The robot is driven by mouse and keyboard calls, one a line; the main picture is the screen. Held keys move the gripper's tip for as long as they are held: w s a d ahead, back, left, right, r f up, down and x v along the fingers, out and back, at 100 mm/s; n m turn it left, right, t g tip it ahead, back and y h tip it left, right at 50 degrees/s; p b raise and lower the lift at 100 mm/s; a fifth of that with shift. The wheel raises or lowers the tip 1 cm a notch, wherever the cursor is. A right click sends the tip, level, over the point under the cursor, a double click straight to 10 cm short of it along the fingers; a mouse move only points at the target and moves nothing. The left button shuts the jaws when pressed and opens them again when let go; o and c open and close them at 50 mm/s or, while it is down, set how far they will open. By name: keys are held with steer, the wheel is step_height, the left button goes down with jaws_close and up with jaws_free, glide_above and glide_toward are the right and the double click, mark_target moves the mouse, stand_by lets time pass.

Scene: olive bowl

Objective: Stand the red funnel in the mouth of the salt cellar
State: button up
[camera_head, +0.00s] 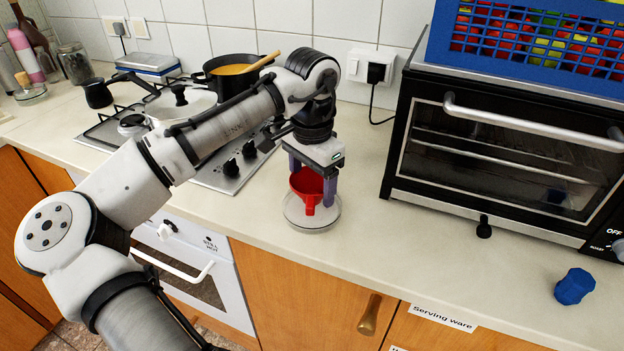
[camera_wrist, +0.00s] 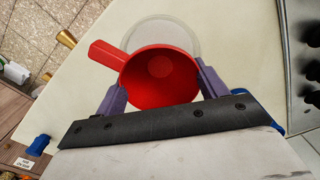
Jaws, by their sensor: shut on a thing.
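The red funnel (camera_head: 309,187) is between the two purple fingers of my gripper (camera_head: 312,190), which is shut on it. Its wide mouth faces up and its spout points down. In the wrist view the funnel (camera_wrist: 150,93) shows its open inside, with a handle tab to the upper left. A round, pale, see-through vessel (camera_head: 325,222), which looks like the salt cellar, stands on the counter right below the funnel. Its far rim also shows past the funnel in the wrist view (camera_wrist: 165,22). The funnel hides the vessel's middle, and I cannot tell whether the spout touches it.
A black toaster oven (camera_head: 480,165) with a blue crate (camera_head: 480,62) on top stands to the right. A blue faceted object (camera_head: 574,286) lies near the counter's front edge. A hob with a black pot (camera_head: 232,82) is at the left. The counter between vessel and oven is clear.

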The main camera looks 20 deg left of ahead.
steer(key=shift+f, duration=0.1)
steer(key=o, duration=1)
steer(key=shift+c, duration=0.2)
step_height(320, 180, up, 12)
steer(key=shift+b, duration=0.35)
